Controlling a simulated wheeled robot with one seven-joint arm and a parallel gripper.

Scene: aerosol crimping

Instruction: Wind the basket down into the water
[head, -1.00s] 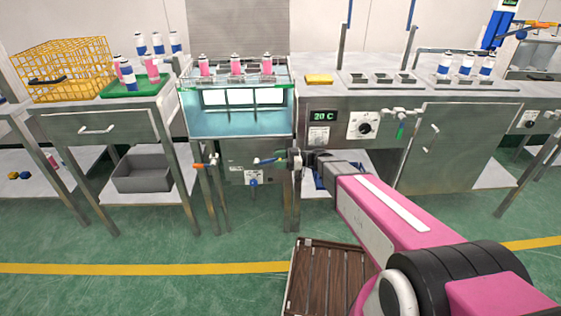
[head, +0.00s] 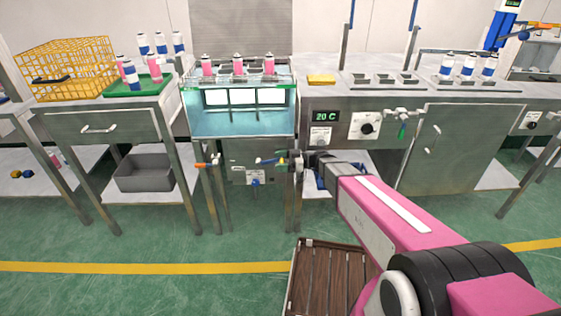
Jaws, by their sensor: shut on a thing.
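The basket (head: 270,79) is a metal rack holding pink cans (head: 238,66) upright in a row at the top of the water tank (head: 190,112). The cans stand above the pale blue water (head: 240,121), seen through the tank's front window. My gripper (head: 292,161) is at the tank's front right corner, below the window. It is shut on what looks like the winding crank's handle; the grip is small and partly hidden by my gripper. A blue lever (head: 269,160) shows just left of my gripper.
An orange-handled valve (head: 205,164) is left of the tank. A yellow wire basket (head: 67,68) and green tray (head: 135,87) with cans stand on the left bench. The right bench has a 20 C display (head: 325,117). A slatted wooden platform (head: 325,280) lies on the floor.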

